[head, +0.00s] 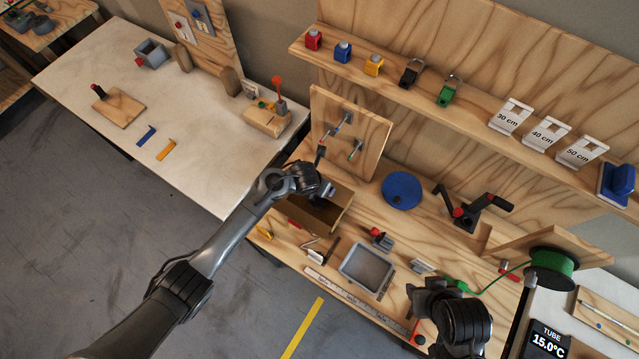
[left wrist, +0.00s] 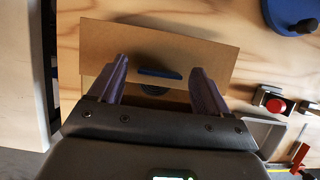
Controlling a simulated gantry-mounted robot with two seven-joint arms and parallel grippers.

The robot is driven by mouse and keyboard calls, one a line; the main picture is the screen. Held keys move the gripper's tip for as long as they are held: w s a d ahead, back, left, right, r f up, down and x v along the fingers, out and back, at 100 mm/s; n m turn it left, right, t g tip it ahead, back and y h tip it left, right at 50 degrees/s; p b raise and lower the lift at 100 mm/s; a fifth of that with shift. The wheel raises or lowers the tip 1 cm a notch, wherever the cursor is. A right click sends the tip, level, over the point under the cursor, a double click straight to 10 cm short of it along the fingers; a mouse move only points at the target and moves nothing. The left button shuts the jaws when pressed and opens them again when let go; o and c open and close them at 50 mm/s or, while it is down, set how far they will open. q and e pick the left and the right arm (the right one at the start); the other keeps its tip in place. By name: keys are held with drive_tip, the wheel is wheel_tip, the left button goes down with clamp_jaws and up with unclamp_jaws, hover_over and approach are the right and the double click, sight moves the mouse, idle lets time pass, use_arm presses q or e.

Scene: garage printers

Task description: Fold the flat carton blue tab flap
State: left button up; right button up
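The brown cardboard carton (head: 340,217) lies on the wooden workbench in the head view, partly hidden by my left arm. In the left wrist view a flat cardboard panel (left wrist: 215,52) crosses the picture, with a dark blue tab (left wrist: 158,73) at its near edge. My left gripper (head: 320,197) is over the carton. In the left wrist view its two fingers (left wrist: 157,80) are spread apart, one on each side of the blue tab, with nothing between them gripped. My right gripper (head: 428,318) is low over the bench front at the bottom; its fingers are not clear.
A peg board (head: 378,132) stands behind the carton. A blue disc (head: 402,190) lies to its right. A grey tray (head: 367,269), a red button (head: 380,238) and a ruler (head: 350,299) lie nearer the front. A green spool (head: 553,268) stands far right.

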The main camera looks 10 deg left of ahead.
use_arm(q)
drive_tip(key=c, duration=1)
drive_tip(key=shift+w+d+r+g+p, duration=0.15)
drive_tip(key=shift+w+r+g+p, duration=0.2)
drive_tip(key=shift+g+p, duration=0.2)
drive_tip(key=shift+r+y, duration=0.1)
drive_tip(key=shift+y, duration=0.2)
drive_tip(key=shift+w+d+g, duration=0.15)
drive_tip(key=shift+w+g, duration=0.05)
drive_tip(key=shift+g, duration=0.45)
drive_tip(key=shift+w+g+y+b, duration=0.25)
drive_tip(key=shift+g+y+b, duration=0.15)
drive_tip(key=shift+b, duration=0.25)
drive_tip(key=shift+d+r+g+b, duration=0.1)
drive_tip(key=shift+r+g+b, duration=0.2)
drive_tip(key=shift+b, duration=0.1)
drive_tip(key=shift+r, duration=0.1)
